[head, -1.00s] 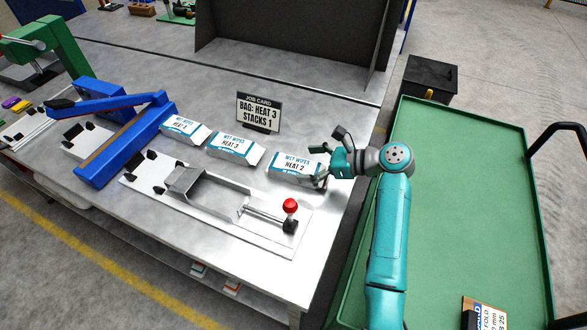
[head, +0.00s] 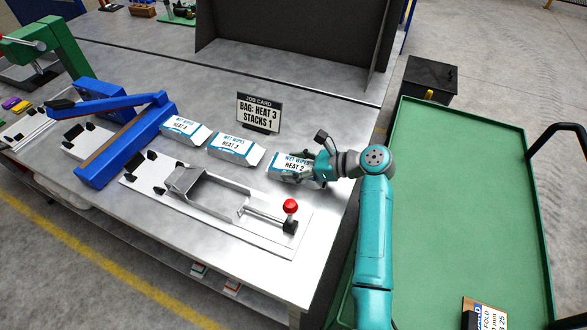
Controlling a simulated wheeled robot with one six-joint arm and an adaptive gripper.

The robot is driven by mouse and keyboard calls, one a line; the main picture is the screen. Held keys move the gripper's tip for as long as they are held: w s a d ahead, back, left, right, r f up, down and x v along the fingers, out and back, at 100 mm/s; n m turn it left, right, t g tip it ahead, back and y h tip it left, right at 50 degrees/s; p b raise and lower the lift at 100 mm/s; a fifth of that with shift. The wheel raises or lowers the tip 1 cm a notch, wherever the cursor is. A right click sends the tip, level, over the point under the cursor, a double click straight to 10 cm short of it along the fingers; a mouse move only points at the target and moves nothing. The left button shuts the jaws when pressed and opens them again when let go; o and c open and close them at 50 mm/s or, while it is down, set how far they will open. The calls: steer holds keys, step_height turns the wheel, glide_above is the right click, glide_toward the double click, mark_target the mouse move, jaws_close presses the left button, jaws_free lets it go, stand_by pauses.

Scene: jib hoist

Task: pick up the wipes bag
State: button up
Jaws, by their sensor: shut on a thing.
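Three white and blue wipes bags lie in a row on the steel bench: a left one (head: 184,129), a middle one (head: 235,149) and a right one (head: 284,162). The right bag's label appears to read "HEAT 2"; the other two heat numbers are too small to be sure of. My gripper (head: 299,167) comes from the right and is shut on the right-hand wipes bag, its fingers covering that bag's right part. I cannot tell whether the bag is clear of the bench top.
A job card (head: 259,112) reading "BAG: HEAT 3 STACKS 1" stands behind the bags. A metal fixture with a red knob (head: 290,206) lies in front. A blue lever sealer (head: 126,139) stands left. A green cart (head: 458,210) with an open top is right.

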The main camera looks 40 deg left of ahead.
mark_target(293, 166)
step_height(293, 166, up, 10)
stand_by(0.6)
